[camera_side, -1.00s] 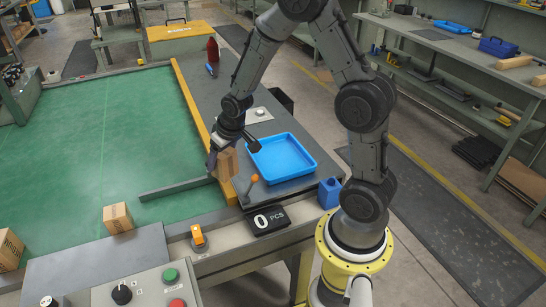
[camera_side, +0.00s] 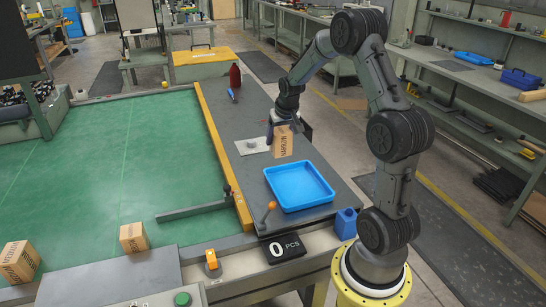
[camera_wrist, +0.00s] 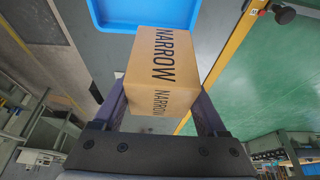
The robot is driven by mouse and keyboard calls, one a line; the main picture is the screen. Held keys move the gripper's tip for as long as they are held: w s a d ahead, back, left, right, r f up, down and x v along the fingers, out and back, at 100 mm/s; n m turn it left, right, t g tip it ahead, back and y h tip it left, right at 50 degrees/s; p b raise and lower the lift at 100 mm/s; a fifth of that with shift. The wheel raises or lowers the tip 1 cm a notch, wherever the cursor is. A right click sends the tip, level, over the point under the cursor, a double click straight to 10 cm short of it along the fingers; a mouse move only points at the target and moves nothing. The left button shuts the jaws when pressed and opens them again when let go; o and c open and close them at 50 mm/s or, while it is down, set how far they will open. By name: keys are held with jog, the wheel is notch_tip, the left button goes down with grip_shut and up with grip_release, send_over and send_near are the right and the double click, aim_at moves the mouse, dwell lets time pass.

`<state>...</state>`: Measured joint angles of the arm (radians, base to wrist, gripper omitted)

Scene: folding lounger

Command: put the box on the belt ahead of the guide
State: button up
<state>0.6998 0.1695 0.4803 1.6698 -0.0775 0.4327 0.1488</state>
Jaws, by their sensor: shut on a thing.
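My gripper (camera_side: 283,122) is shut on a brown cardboard box (camera_side: 284,143) marked NARROW. It holds the box upright above the dark tabletop, just behind the blue tray in the side view; the height is hard to tell. In the wrist view the box (camera_wrist: 160,75) sits between the two fingers. The green belt (camera_side: 110,170) lies to the left, beyond a yellow rail (camera_side: 221,150). The guide (camera_side: 190,211), a dark grey bar, lies across the belt's near right part, with its right end by the rail.
A blue tray (camera_side: 300,187) sits on the tabletop. Two other cardboard boxes stand at the belt's near edge, one small (camera_side: 134,238) and one larger (camera_side: 18,263). A red bottle (camera_side: 235,77) stands far back. Most of the belt is clear.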

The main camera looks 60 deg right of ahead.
jog(key=w+d+f, duration=0.1)
jog(key=w+f, duration=0.1)
jog(key=w+d+f, duration=0.1)
jog(key=d+f, duration=0.1)
jog(key=w+d+f, duration=0.1)
jog(key=w+f, duration=0.1)
jog(key=shift+w+d+f, duration=0.2)
jog(key=shift+w+d, duration=0.1)
jog(key=shift+d, duration=0.1)
jog(key=shift+w+d+f, duration=0.15)
jog(key=shift+w+f, duration=0.05)
jog(key=shift+f, duration=0.15)
jog(key=shift+w+d+f, duration=0.1)
jog(key=shift+f, duration=1.5)
jog(key=shift+f, duration=0.1)
jog(key=o, duration=1.5)
jog(key=shift+f, duration=0.1)
